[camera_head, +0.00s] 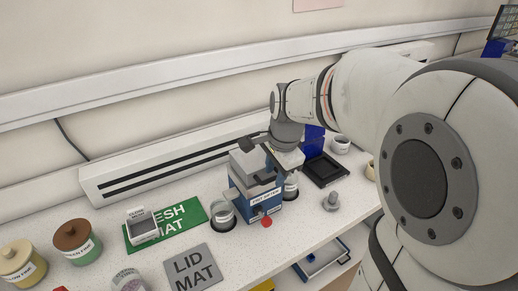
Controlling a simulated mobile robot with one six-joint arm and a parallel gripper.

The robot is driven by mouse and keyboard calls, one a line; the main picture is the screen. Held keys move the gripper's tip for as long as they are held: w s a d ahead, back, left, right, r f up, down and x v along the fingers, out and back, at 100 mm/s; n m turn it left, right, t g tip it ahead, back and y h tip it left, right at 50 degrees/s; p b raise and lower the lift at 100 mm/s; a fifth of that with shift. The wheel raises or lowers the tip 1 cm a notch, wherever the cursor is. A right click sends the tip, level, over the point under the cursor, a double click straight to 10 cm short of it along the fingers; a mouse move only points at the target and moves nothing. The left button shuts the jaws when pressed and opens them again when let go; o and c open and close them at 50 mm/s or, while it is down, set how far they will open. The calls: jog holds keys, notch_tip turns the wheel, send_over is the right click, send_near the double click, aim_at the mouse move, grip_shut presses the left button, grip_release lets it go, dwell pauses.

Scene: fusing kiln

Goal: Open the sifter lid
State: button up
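The sifter (265,200) is a blue and white box with a front label, standing on the white counter near the middle of the view. Its grey top (243,163), which looks like the lid, is partly hidden behind my gripper. A red knob (267,223) sits at its lower front. My gripper (268,154) is right over the top of the sifter. I cannot tell whether its fingers touch the lid, or how far apart they are. The grey lid mat (193,270) lies empty in front of the sifter, to the left.
A green mat (189,211) with a white container (143,228) lies left. A glass cup (222,216) stands close beside the sifter. A black tray (326,170) and grey knobbed piece (331,201) are right.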

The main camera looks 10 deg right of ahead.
jog(key=shift+f, duration=0.15)
jog(key=shift+c, duration=0.3)
grip_shut()
dwell(0.3)
